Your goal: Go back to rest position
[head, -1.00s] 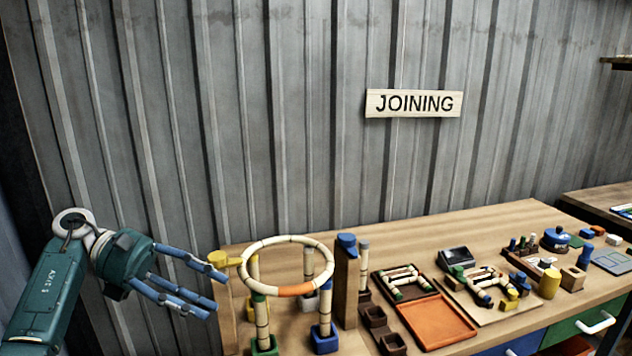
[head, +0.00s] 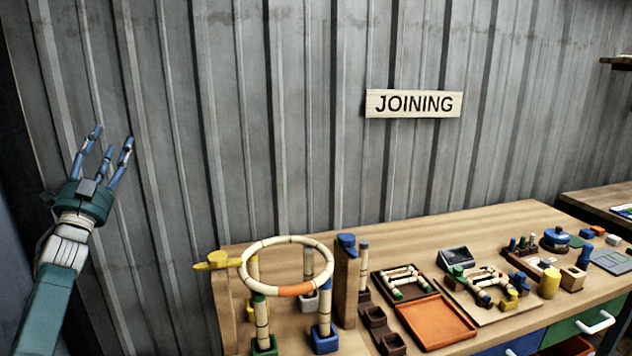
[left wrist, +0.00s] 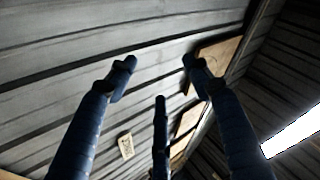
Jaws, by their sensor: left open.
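My left gripper (head: 106,148) is at the left of the head view, raised in front of the corrugated wall with its blue fingers pointing up. Its fingers are spread and nothing is between them. In the left wrist view the gripper (left wrist: 158,75) also shows open and empty, with the wall and a bright lamp beyond. It is clear of the bench, to the left of the rattan ring frame (head: 288,249). My right gripper is not in view.
The wooden workbench (head: 515,228) runs across the lower right. The ring stands on posts in coloured blocks, beside a yellow piece (head: 215,261) and a wooden post (head: 346,285). An orange tray (head: 436,322) lies farther right. A JOINING sign (head: 413,103) hangs on the wall.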

